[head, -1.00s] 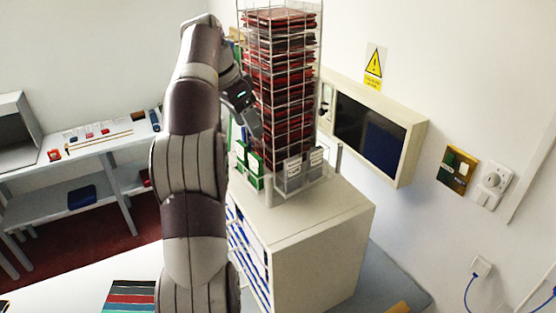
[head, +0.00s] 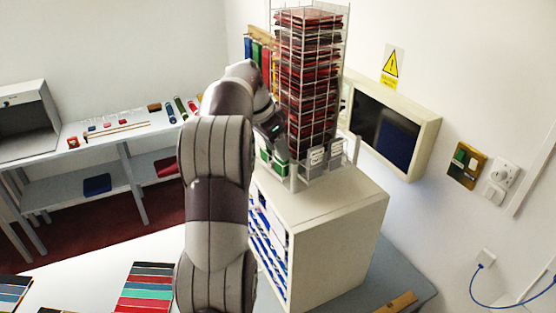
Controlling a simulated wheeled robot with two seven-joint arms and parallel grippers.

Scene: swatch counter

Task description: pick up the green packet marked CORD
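Green packets with pale labels stand at the foot of a wire rack on top of a cream cabinet. The front green packet (head: 281,168) shows just below my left gripper (head: 279,148), and part of another green packet (head: 265,156) shows to its left. The labels are too small or too covered to read, so I cannot tell which one says CORD. My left gripper points down and partly covers them. I cannot see whether its fingers are apart or touch a packet. My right gripper is not in view.
The tall wire rack (head: 345,70) full of dark red packets stands close beside my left gripper. Grey packets (head: 318,158) with white labels stand right of the green ones. The cream cabinet (head: 335,235) has free room at its front right top.

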